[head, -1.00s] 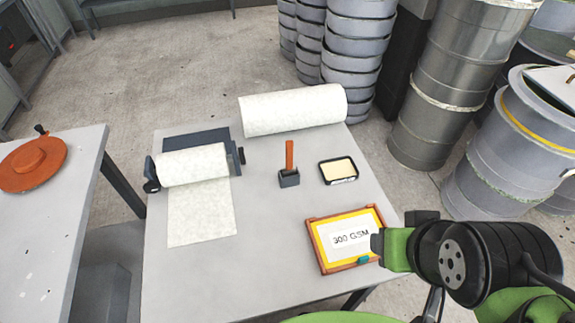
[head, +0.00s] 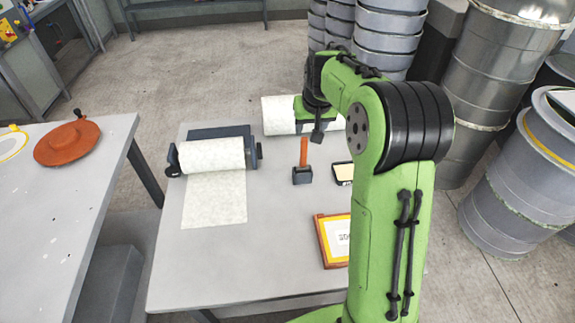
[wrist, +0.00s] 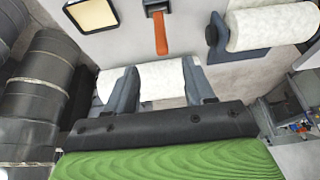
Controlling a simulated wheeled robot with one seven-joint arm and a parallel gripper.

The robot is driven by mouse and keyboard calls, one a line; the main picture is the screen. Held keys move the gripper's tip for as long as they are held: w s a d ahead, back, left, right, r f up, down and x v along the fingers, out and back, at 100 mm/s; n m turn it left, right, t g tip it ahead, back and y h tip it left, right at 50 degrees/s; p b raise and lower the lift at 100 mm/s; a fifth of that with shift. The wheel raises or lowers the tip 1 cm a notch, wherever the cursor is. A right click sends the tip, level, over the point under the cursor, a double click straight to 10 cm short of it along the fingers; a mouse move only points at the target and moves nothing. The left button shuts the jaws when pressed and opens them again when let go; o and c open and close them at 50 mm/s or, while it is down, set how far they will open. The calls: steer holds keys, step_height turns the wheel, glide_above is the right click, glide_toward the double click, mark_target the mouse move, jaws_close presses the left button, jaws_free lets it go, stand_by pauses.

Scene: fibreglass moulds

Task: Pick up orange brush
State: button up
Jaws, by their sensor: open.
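In the wrist view the brush (wrist: 160,36) shows at the top centre, beyond the fingertips. My gripper (head: 317,132) is above the back of the table, close to the brush and slightly behind and right of it in the head view. In the wrist view my gripper (wrist: 163,78) has its two dark fingers spread apart with nothing held between them. The brush is apart from the fingers.
A white roll (head: 278,113) lies at the table's back edge, behind my gripper. A roll dispenser (head: 212,155) with a hanging sheet is left. A pad in a black tray (head: 342,173) and a framed sign (head: 330,240) are partly hidden by my arm. Drums (head: 510,200) stand right.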

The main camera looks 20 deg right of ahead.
mark_target(305, 146)
steer(key=b+x, duration=0.1)
steer(key=x, duration=1.4)
steer(key=shift+f+b, duration=0.1)
steer(key=shift+b, duration=0.3)
steer(key=shift+s, duration=0.15)
jaws_close()
